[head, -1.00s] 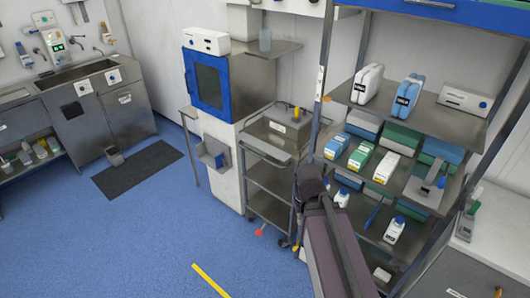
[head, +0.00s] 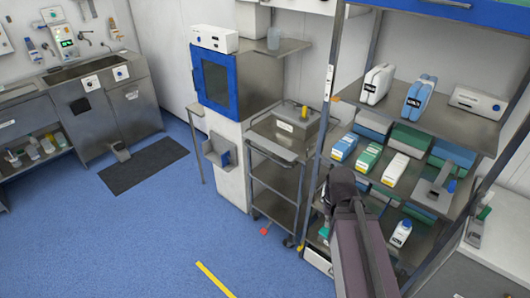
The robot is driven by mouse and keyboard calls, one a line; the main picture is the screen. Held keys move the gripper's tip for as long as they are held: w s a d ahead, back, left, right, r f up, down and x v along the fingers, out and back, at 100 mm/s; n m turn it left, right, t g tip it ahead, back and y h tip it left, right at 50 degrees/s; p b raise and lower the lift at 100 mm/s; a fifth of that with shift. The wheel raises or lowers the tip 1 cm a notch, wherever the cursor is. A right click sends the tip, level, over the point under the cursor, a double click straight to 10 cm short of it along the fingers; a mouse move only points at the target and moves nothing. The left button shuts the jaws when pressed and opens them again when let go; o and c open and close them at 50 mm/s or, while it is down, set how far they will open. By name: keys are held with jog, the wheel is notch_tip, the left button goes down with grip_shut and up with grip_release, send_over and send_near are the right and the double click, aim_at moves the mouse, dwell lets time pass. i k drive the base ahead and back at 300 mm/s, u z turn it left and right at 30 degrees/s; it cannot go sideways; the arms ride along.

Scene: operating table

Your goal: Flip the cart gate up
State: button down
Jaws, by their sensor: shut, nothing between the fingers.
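A steel cart (head: 275,181) with open shelves stands in the middle, between the blue-framed cabinet and the tall rack. A grey flap or bar (head: 271,150) runs along the front of its top and looks like the gate. It is too small to tell how far it is tilted. A metal box (head: 285,127) with a yellow item on it rests on the cart's top. My dark arm reaches up from the bottom, right of the cart, in front of the rack. My gripper cannot be made out, and no fingers show.
The tall rack (head: 437,107) with bottles and boxes stands close at the cart's right. The blue floor (head: 140,230) in front is clear, with a yellow stripe (head: 214,279). A sink unit (head: 105,105) is far left.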

aim_at(286, 154)
jog(key=u, duration=0.05)
jog(key=i, duration=1)
jog(key=z, duration=0.05)
